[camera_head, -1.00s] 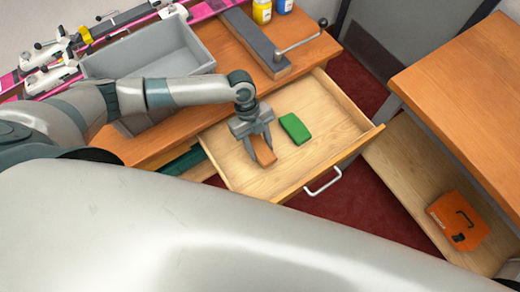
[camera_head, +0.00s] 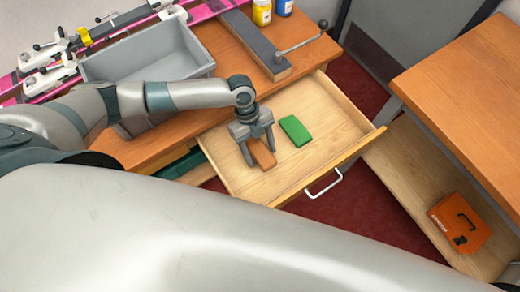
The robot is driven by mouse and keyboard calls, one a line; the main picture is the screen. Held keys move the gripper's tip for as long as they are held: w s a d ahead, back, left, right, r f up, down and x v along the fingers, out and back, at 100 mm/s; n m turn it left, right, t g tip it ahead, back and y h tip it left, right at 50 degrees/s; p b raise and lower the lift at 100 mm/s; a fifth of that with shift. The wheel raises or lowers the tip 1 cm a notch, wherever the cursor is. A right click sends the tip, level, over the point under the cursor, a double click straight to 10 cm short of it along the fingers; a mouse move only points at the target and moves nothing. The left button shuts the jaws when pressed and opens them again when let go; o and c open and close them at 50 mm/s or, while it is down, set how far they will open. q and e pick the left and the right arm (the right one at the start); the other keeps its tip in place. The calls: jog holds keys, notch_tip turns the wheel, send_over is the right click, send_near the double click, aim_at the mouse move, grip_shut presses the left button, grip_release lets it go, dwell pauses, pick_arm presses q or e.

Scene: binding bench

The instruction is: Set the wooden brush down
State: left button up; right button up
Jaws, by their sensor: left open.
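The wooden brush (camera_head: 262,155) is a small brown block lying on the floor of the open drawer (camera_head: 318,113). My left gripper (camera_head: 260,158) is just above it with its fingers spread, one on each side of the brush. The gripper's wrist hides the brush's far end. I cannot tell whether a finger still touches it. My right gripper is not in view.
A green block (camera_head: 295,130) lies in the drawer, right of the brush. The drawer has a white handle (camera_head: 324,184). A grey bin (camera_head: 150,52) stands on the bench. An orange case (camera_head: 459,223) sits on a low shelf at right.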

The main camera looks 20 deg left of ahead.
pick_arm(q)
jog(key=shift+r, duration=0.15)
jog(key=shift+w+a+r, duration=0.15)
jog(key=shift+r, duration=0.1)
jog(key=b+v, duration=0.3)
jog(key=v, duration=0.7)
jog(key=shift+w+a+r, duration=0.1)
jog(key=shift+r, duration=0.55)
